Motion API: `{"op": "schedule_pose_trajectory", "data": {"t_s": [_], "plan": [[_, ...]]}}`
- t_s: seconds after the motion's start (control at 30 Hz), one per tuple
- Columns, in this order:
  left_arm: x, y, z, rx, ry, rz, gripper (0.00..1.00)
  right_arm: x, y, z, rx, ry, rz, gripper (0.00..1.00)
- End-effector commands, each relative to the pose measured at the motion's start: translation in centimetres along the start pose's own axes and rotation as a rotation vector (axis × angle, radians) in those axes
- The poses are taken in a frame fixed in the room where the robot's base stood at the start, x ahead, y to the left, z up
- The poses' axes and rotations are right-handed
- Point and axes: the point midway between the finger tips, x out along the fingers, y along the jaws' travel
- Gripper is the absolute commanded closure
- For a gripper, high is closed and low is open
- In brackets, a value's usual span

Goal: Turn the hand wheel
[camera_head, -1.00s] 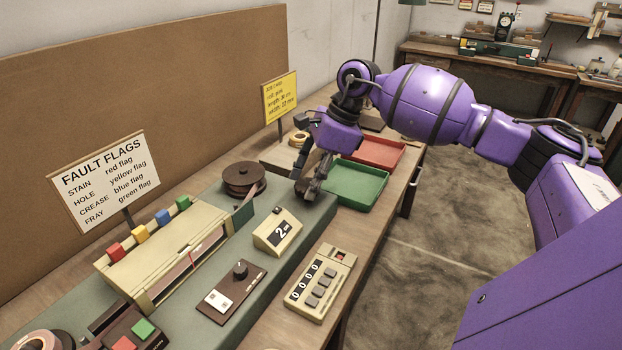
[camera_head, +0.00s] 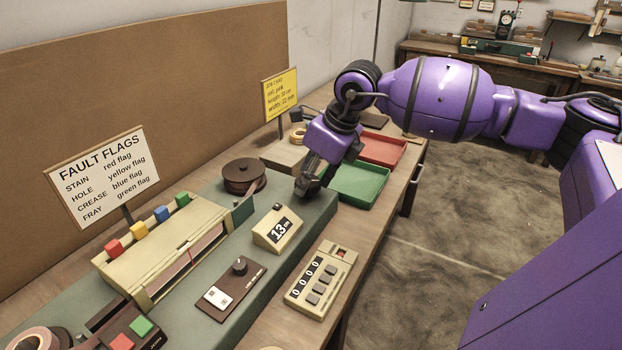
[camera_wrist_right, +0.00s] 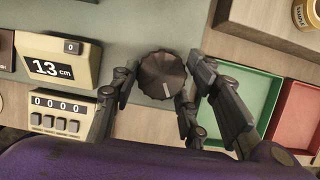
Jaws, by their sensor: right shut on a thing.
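The hand wheel (camera_wrist_right: 163,76) is a dark, ridged round knob with a pale mark on its lower right, on the green-grey machine top. In the right wrist view my right gripper (camera_wrist_right: 162,83) has one finger on each side of the wheel and is shut on it. In the head view the right gripper (camera_head: 308,187) reaches down at the right end of the machine and hides the wheel. The cream length display (camera_head: 278,231) reads 13 cm; it also shows in the right wrist view (camera_wrist_right: 52,68). My left gripper is not in view.
A brown reel (camera_head: 244,177) stands left of the gripper. A green tray (camera_head: 357,185) and a red tray (camera_head: 384,149) lie just beyond it. A counter (camera_head: 320,279) reading 0000 and a dark knob panel (camera_head: 230,290) are nearer. A yellow job card (camera_head: 280,97) stands behind.

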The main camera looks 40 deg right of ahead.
Motion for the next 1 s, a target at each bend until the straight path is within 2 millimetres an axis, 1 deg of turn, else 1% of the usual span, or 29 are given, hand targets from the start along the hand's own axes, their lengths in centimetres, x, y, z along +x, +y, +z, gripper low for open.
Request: {"op": "schedule_pose_trajectory", "data": {"t_s": [0.03, 0.53, 0.57, 0.6, 0.67, 1.0], "plan": [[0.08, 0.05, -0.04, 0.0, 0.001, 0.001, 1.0, 0.23, 0.4, -0.14, 0.008, 0.003, 0.007, 0.84], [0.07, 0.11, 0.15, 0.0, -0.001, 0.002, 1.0, 0.19, 0.44, -0.08, 0.023, 0.002, 0.001, 0.84], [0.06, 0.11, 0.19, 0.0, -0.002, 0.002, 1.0, 0.2, 0.44, -0.08, 0.023, 0.002, 0.002, 0.54], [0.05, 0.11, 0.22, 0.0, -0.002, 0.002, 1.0, 0.2, 0.45, -0.07, 0.023, 0.001, 0.002, 0.49], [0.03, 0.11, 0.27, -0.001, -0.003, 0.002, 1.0, 0.18, 0.4, -0.06, 0.023, 0.001, 0.001, 0.42], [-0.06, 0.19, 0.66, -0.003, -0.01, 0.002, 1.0, -0.12, 0.12, 0.0, 0.023, 0.0, -0.006, 0.42]]}}
